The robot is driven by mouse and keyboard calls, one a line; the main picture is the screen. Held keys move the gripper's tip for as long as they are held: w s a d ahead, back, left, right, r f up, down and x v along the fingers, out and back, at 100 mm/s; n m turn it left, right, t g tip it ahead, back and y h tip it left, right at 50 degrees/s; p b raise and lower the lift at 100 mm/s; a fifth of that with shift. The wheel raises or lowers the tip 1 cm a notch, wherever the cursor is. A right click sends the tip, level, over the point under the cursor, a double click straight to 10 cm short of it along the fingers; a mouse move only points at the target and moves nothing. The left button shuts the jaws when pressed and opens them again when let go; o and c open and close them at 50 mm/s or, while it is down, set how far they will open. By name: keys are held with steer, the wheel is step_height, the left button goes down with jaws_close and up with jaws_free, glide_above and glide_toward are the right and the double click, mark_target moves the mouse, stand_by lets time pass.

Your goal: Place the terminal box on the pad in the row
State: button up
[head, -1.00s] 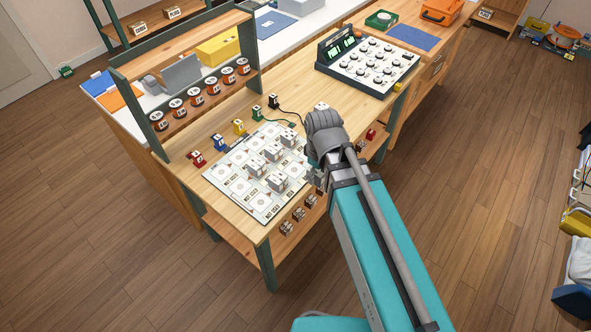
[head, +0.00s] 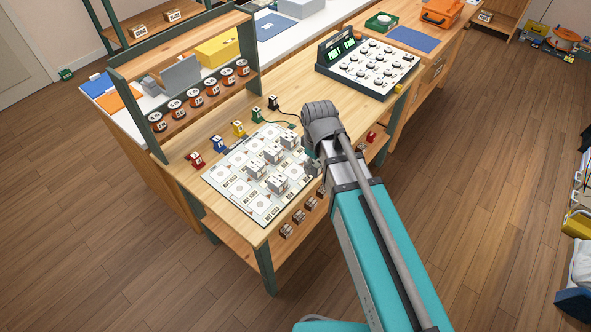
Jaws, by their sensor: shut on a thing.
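A pale mat (head: 219,186) with printed square pads lies on the workbench. Several grey-white terminal boxes (head: 277,184) stand on its pads, roughly in a diagonal line toward the back right. My gripper (head: 312,166) points down at the mat's right edge, beside these boxes. It is shut on a terminal box, which my wrist and fingers mostly hide. I cannot tell whether the held box touches the mat.
Red, blue, yellow, green and black small blocks (head: 238,128) line the mat's back edge, with a cable at the green one. A shelf with orange spools (head: 194,95) stands behind. A dial console (head: 368,66) stands at the back right. Bare wood (head: 285,88) lies between them.

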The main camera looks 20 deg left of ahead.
steer(key=w+a+f+b, duration=0.2)
steer(key=w+a+f, duration=0.1)
steer(key=a, duration=0.1)
steer(key=b, duration=0.5)
glide_above(294, 172)
steer(key=f, duration=0.4)
steer(key=shift+s+d, duration=0.2)
steer(key=shift+d, duration=0.15)
steer(key=shift+f, duration=0.15)
steer(key=shift+w+a+f+b, duration=0.25)
steer(key=shift+a+f+b, duration=0.1)
steer(key=shift+f, duration=0.15)
steer(key=shift+f+b, duration=1.4)
steer(key=shift+f, duration=0.15)
steer(key=o, duration=1.2)
steer(key=shift+r, duration=0.2)
